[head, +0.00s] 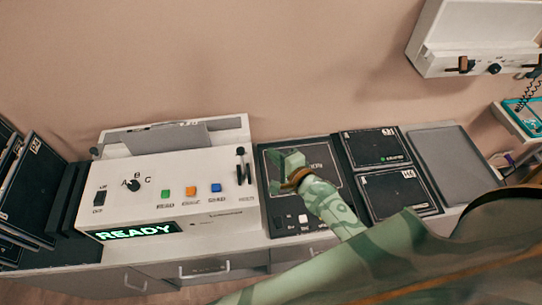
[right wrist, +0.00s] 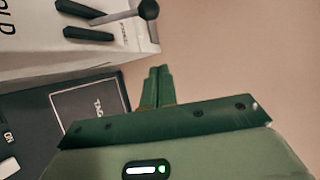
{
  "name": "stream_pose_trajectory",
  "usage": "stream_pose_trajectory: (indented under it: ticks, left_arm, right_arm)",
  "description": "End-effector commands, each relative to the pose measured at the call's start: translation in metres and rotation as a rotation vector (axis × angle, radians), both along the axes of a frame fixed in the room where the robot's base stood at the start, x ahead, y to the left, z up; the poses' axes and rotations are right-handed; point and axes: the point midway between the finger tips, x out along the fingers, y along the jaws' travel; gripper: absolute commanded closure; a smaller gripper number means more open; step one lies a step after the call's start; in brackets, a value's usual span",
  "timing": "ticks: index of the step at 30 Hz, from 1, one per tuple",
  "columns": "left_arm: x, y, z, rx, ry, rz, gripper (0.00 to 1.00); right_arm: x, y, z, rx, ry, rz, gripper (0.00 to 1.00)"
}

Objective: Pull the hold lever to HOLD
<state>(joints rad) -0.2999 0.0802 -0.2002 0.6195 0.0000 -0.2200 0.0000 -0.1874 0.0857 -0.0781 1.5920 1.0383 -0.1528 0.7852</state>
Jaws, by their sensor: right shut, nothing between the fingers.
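The hold lever (head: 240,152) is a small black-knobbed lever over dark slots at the right end of the white console (head: 215,168). In the right wrist view the lever's round knob (right wrist: 148,9) and grey rod show at the top, beside two dark slots. Part of a label ending in "OLD" shows there. My right gripper (head: 284,168) is shut and empty, over the dark panel just right of the console. It is apart from the lever. Its closed fingers (right wrist: 157,88) also show in the right wrist view. My left gripper is not in view.
The console has a lit READY display (head: 137,231), a dial (head: 133,184) and orange (head: 191,191), blue and green buttons. Dark cases (head: 378,147) and a grey tray (head: 452,158) lie to the right. A white wall unit (head: 480,50) hangs at upper right.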

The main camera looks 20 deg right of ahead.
Motion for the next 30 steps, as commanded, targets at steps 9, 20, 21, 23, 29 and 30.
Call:
stream_pose_trajectory:
  ticks: [9, 20, 21, 23, 29, 30]
  left_arm:
    - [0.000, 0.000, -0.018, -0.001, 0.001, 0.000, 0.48]
    - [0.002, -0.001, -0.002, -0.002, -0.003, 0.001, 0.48]
    - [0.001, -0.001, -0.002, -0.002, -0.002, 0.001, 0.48]
    - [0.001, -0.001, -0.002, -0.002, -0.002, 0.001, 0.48]
    - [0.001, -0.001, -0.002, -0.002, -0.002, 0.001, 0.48]
    - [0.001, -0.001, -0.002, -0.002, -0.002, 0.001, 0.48]
  right_arm:
    - [0.066, 0.013, -0.020, 0.001, -0.002, 0.001, 1.00]
    - [0.054, 0.046, -0.011, 0.000, 0.000, 0.000, 1.00]
    - [0.053, 0.047, -0.011, -0.001, 0.001, 0.000, 1.00]
    - [0.052, 0.048, -0.011, -0.001, 0.001, 0.000, 1.00]
    - [0.052, 0.048, -0.011, -0.002, 0.001, 0.001, 1.00]
    - [0.052, 0.048, -0.011, -0.002, 0.001, 0.001, 1.00]
